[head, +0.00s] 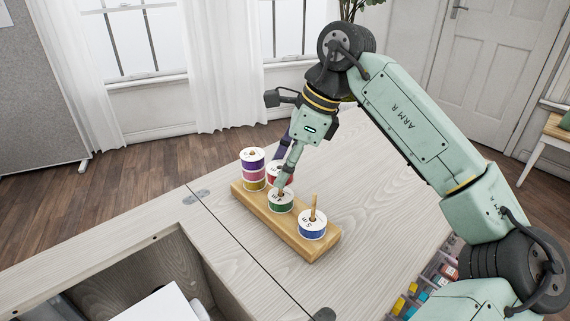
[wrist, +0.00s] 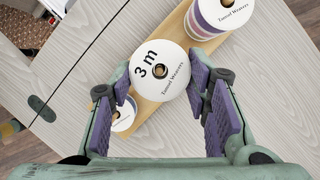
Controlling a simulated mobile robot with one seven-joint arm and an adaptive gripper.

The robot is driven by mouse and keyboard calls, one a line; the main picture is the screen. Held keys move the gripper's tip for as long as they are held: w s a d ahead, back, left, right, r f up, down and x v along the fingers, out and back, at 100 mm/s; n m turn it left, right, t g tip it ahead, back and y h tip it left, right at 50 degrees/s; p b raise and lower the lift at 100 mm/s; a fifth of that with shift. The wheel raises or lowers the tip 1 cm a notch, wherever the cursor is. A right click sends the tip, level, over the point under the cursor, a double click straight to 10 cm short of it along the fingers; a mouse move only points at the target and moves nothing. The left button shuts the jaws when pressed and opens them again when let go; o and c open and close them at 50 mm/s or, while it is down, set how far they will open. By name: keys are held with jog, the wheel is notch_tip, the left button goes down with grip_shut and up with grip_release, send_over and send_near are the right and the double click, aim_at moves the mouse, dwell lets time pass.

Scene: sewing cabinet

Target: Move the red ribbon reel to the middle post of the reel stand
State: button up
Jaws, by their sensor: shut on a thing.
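The red ribbon reel (head: 272,175) is in my gripper (head: 281,178), partly hidden by a finger in the head view. In the wrist view its white top (wrist: 155,85), marked "3 m", lies between the purple finger pads, with something tan in its hole. The wooden reel stand (head: 318,252) stands on the cabinet top. The red reel appears raised above the green reel (head: 281,204) on the middle of the stand. The finger hides most of the middle post.
A stack of purple, pink and yellow reels (head: 253,170) is at the stand's left end. A blue reel (head: 312,230) sits around the right post (head: 313,206). The cabinet's open compartment (head: 120,275) is at front left. The pale top (head: 370,200) right of the stand is clear.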

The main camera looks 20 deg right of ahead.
jog(key=o, duration=1.1)
jog(key=v, duration=1.2)
